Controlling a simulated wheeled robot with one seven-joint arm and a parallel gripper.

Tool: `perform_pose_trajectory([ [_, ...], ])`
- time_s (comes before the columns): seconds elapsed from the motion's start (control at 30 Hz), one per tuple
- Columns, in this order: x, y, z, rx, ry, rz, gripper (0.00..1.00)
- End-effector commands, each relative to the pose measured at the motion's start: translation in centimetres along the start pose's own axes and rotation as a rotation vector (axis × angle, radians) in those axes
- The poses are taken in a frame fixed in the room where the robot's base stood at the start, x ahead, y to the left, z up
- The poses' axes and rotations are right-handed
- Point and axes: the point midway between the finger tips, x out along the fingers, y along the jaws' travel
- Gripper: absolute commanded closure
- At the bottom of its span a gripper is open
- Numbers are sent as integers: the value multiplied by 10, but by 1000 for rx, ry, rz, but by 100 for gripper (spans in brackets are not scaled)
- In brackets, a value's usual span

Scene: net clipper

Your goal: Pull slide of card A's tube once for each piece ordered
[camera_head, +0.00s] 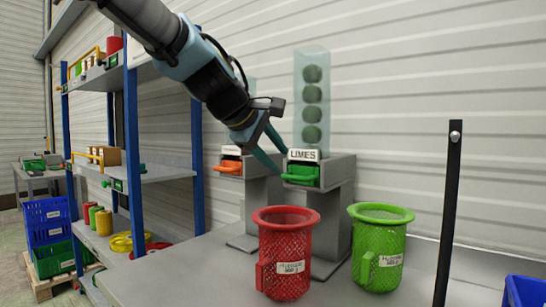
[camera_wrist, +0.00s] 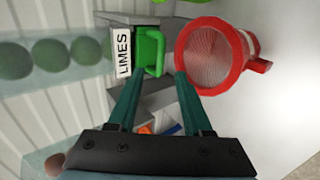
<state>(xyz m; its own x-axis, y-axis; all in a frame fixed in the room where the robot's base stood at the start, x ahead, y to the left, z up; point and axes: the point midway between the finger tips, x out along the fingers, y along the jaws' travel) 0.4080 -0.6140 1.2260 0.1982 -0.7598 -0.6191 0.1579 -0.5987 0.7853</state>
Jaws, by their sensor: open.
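The tube labelled LIMES (camera_head: 312,100) is clear and holds several dark green balls. Its green slide (camera_head: 300,175) projects from the grey dispenser (camera_head: 338,170) below the label; the slide also shows in the wrist view (camera_wrist: 149,50). A second tube, mostly hidden behind my arm, has an orange slide (camera_head: 230,167); its label is unreadable. My gripper (camera_wrist: 159,76) is open and empty, its teal fingers apart. In the wrist view the green slide's handle lies just beyond the fingertips, roughly between them; contact cannot be told. I cannot make out card A.
A red mesh basket (camera_head: 286,255) stands before the lime dispenser, close to the right finger in the wrist view. A green mesh basket (camera_head: 379,250) stands to its right. A black post (camera_head: 449,210) rises at right. Blue-framed shelves (camera_head: 130,140) stand at left.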

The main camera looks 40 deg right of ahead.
Motion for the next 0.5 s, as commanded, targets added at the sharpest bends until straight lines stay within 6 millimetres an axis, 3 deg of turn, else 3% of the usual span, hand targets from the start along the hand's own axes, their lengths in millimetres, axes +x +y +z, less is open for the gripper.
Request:
perform_pose_trajectory([
  [0.3, 58, -3, 0, 1, -3, -6, 50],
  [0.5, 86, -2, -1, 0, 0, -4, 50],
])
